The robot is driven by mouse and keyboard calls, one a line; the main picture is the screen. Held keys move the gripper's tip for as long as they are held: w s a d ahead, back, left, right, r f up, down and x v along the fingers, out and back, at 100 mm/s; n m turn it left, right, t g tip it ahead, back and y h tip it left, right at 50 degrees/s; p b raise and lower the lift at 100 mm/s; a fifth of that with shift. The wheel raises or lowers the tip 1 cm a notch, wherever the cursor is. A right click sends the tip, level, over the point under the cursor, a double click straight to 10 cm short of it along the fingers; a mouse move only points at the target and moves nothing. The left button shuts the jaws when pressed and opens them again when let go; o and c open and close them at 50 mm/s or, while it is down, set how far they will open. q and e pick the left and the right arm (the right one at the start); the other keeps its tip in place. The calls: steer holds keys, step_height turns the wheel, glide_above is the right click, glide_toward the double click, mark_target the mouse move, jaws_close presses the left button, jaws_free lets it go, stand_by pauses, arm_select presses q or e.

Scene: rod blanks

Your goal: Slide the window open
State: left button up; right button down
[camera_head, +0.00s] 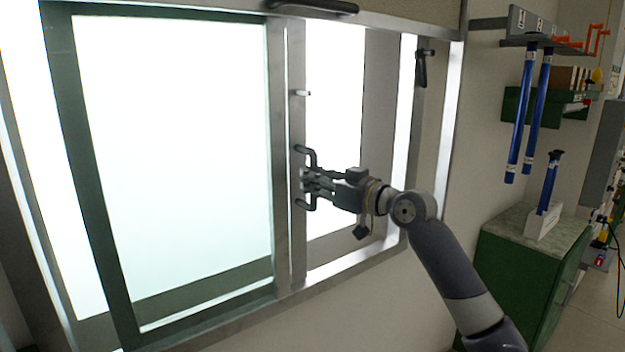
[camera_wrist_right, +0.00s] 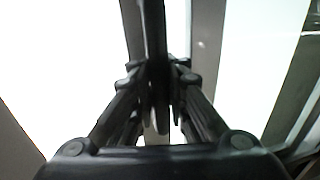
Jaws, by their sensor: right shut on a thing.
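The window (camera_head: 283,240) is a large metal-framed sliding window with bright white panes. A dark bow handle (camera_head: 311,153) stands on the upright metal stile near its middle. My right gripper (camera_head: 310,182) is shut on the handle, with the handle's ends showing above and below the fingers. In the right wrist view the fingers (camera_wrist_right: 160,115) close around the dark handle bar (camera_wrist_right: 154,40). A gap shows between the stile and the right side of the frame, with bright light through it. My left gripper is not in view.
A green cabinet (camera_head: 520,280) with a speckled top stands at the right. Blue rods (camera_head: 536,110) hang from a wall rack above it, and another blue rod (camera_head: 549,185) stands in a white holder. A dark lever (camera_head: 421,70) is at the frame's upper right.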

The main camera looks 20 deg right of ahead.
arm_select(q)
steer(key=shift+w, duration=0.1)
arm_select(e)
steer(key=shift+f, duration=0.3)
steer(key=c, duration=1.8)
jaws_free()
steer(key=shift+o, duration=1.1)
steer(key=shift+s+d+r, duration=0.1)
steer(key=shift+s+d, duration=0.05)
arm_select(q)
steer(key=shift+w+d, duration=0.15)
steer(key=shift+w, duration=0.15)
arm_select(e)
steer(key=shift+s+d+r, duration=0.1)
steer(key=shift+r, duration=0.1)
steer(key=shift+s+d, duration=0.1)
steer(key=shift+s, duration=0.05)
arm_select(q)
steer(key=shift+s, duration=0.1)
arm_select(e)
steer(key=v, duration=1.1)
steer(key=shift+s+d, duration=0.25)
steer(key=shift+s, duration=0.05)
